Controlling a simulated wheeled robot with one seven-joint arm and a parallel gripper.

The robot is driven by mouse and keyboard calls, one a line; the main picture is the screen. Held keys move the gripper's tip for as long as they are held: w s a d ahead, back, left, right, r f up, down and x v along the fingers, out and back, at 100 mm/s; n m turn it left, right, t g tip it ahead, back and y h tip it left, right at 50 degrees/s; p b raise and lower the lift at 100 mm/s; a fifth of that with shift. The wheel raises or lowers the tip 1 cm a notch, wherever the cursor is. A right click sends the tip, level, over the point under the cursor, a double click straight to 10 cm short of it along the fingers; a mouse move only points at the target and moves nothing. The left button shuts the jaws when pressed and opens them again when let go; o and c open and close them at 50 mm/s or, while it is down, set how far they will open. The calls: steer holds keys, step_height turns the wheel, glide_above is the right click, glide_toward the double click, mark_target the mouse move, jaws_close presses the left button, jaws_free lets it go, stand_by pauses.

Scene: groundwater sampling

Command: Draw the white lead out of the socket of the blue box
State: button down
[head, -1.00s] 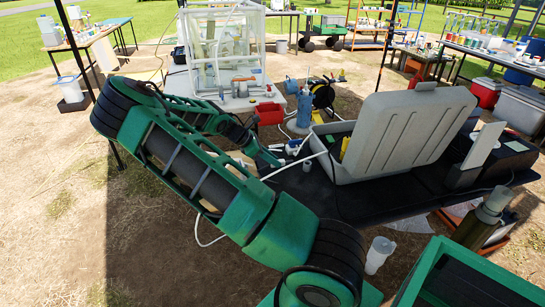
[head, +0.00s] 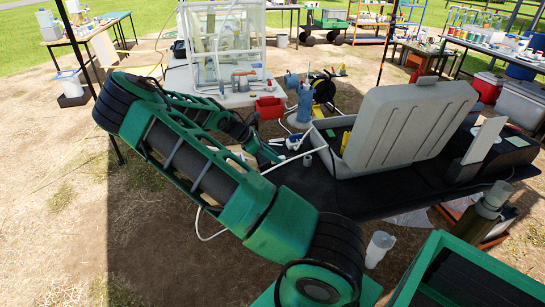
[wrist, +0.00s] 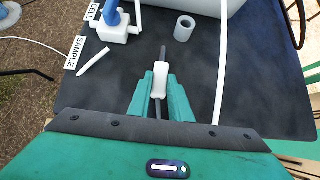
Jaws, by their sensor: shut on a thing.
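In the wrist view my gripper (wrist: 160,98) is shut on a small white plug-like piece (wrist: 160,78), with a dark stem running out of both its ends. It is held over the dark table top (wrist: 265,85), and the dark far end of the stem points at bare surface. I cannot tell whether this piece is the end of the white lead. A thin white line (wrist: 220,65) runs along the right of the gripper, apart from it. In the head view my gripper (head: 270,155) is partly hidden at the dark table's left end. I cannot clearly identify the blue box or its socket.
A white block with a blue top (wrist: 113,30) stands beside the CELL and SAMPLE labels. A grey open case (head: 410,130) fills the table's middle. A blue bottle-like object (head: 305,105) stands behind.

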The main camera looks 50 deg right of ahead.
steer(key=shift+f, duration=0.15)
steer(key=c, duration=1.5)
jaws_free()
steer(key=shift+c, duration=0.2)
steer(key=v, duration=1)
steer(key=shift+w+a, duration=0.2)
steer(key=shift+a, duration=0.05)
